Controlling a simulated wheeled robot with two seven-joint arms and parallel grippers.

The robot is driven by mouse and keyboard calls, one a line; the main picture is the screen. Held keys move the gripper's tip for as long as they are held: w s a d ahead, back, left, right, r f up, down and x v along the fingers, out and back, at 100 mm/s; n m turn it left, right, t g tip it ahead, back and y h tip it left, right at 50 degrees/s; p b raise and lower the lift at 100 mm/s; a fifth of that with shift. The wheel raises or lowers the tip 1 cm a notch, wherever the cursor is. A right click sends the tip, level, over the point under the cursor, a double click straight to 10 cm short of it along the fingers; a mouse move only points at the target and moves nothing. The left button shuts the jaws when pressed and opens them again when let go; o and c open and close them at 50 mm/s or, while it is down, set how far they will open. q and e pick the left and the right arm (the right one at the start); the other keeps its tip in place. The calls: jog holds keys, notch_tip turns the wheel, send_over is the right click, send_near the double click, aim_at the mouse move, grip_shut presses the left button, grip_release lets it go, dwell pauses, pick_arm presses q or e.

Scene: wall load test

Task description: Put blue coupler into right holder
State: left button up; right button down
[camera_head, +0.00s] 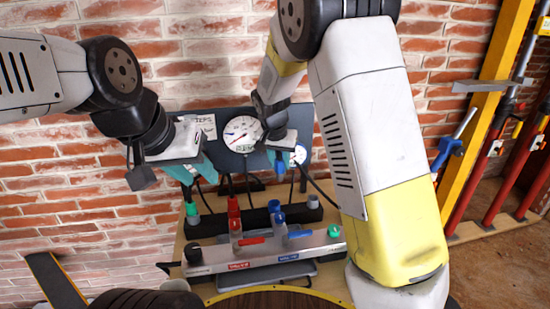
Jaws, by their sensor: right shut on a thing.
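My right gripper (282,156) is in front of the dark gauge panel, beside the small gauge. It is shut on a small blue piece, which looks like the blue coupler (279,163); the fingers partly hide it. My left gripper (170,166) is further left, in front of the panel's left edge, with a teal part beside it; its fingertips are not clear. A black holder block (298,213) stands at the right of the bench, behind the metal manifold. I cannot tell for certain whether it is the right holder.
The metal manifold (265,251) carries red and blue valve handles and a green cap (334,231). Red fittings (234,208) and blue fittings (276,211) stand upright behind it. Black hoses hang below the panel (230,165). A brick wall is behind; a yellow post (484,110) is right.

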jog(key=w+d, duration=0.1)
jog(key=d, duration=0.7)
jog(key=shift+w, duration=0.3)
jog(key=shift+d, duration=0.1)
jog(key=d, duration=0.3)
jog(key=shift+w+d, duration=0.4)
dwell(0.4)
notch_tip(320, 180, down, 7)
jog(key=shift+r, duration=0.2)
dwell(0.8)
jog(key=shift+f, duration=0.45)
dwell(0.3)
jog(key=shift+f, duration=0.4)
jog(key=shift+f, duration=0.3)
dwell(0.6)
